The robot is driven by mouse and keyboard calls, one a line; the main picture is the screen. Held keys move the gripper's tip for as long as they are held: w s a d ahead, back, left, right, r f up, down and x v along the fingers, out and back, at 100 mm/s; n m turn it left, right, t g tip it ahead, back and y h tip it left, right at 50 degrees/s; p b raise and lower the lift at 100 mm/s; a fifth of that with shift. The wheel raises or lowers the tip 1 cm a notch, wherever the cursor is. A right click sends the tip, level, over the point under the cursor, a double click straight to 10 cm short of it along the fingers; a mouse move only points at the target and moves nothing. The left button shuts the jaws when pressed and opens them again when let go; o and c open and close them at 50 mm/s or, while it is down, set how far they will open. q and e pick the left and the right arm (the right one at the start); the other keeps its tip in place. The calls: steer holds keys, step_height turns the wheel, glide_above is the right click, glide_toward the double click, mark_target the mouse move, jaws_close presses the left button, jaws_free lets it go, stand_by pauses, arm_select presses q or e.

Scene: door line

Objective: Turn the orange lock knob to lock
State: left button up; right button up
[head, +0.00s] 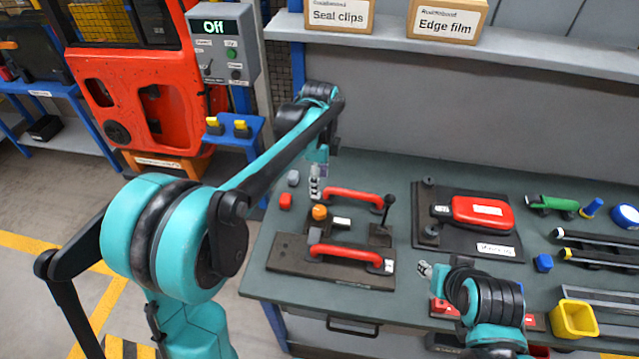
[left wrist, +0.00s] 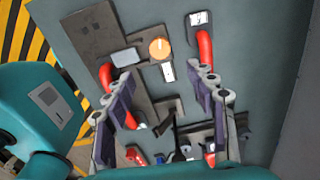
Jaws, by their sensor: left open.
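The orange lock knob (head: 319,212) sits on a dark fixture plate on the green workbench, between two red handles. It also shows in the left wrist view (left wrist: 159,48), with a small white label (left wrist: 168,71) beside it. My left gripper (head: 316,187) points down above the bench, behind the knob in the head view. In the left wrist view its two fingers (left wrist: 163,82) are apart with nothing between them, and the knob lies beyond the tips, not touched. My right gripper (head: 425,270) is low over the bench's front, right of the fixture; its opening is too small to read.
Red handles (head: 352,196) (head: 345,253) flank the knob, and a black lever (head: 387,208) stands right of it. A black plate with a red case (head: 485,211) lies further right. A grey control box reading Off (head: 222,45) stands at the back left.

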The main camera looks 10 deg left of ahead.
arm_select(q)
steer(key=n+p, duration=0.4)
steer(key=n, duration=1.3)
glide_above(320, 210)
step_height(320, 210, down, 5)
steer(key=shift+w+r, duration=0.1)
steer(key=shift+r, duration=0.1)
steer(key=shift+f+n, duration=0.25)
steer(key=shift+n, duration=0.15)
step_height(320, 210, down, 8)
steer(key=shift+r+b, duration=0.2)
steer(key=shift+b, duration=0.6)
